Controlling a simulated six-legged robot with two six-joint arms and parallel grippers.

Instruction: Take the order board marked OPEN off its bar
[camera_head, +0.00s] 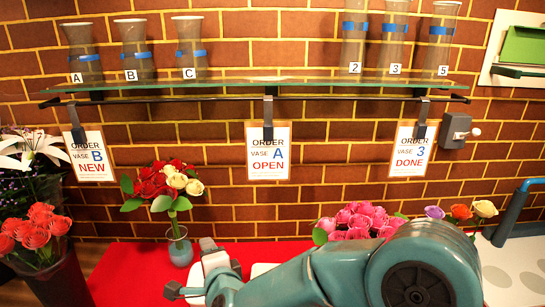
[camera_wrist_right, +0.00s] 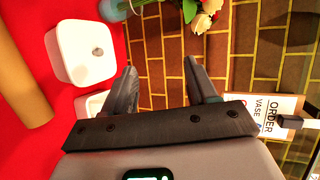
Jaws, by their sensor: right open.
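The order board marked OPEN (camera_head: 268,155), a white card reading VASE A, hangs by a dark clip (camera_head: 268,118) from the bar (camera_head: 340,97) under the glass shelf. In the right wrist view a board reading ORDER VASE (camera_wrist_right: 272,108) shows sideways at the right edge, partly hidden by my gripper; its status word is not readable. My right gripper (camera_wrist_right: 162,88) is open, with nothing between its fingers but brick wall behind. In the head view my right gripper (camera_head: 192,268) is low over the red table, below and left of the OPEN board. My left gripper is not in view.
Boards marked NEW (camera_head: 92,158) and DONE (camera_head: 411,152) hang on either side. Glass vases stand on the shelf (camera_head: 240,84). A red and cream bouquet in a small vase (camera_head: 180,248) stands left below the OPEN board; pink roses (camera_head: 360,218) lie right. A white container (camera_wrist_right: 88,52) is nearby.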

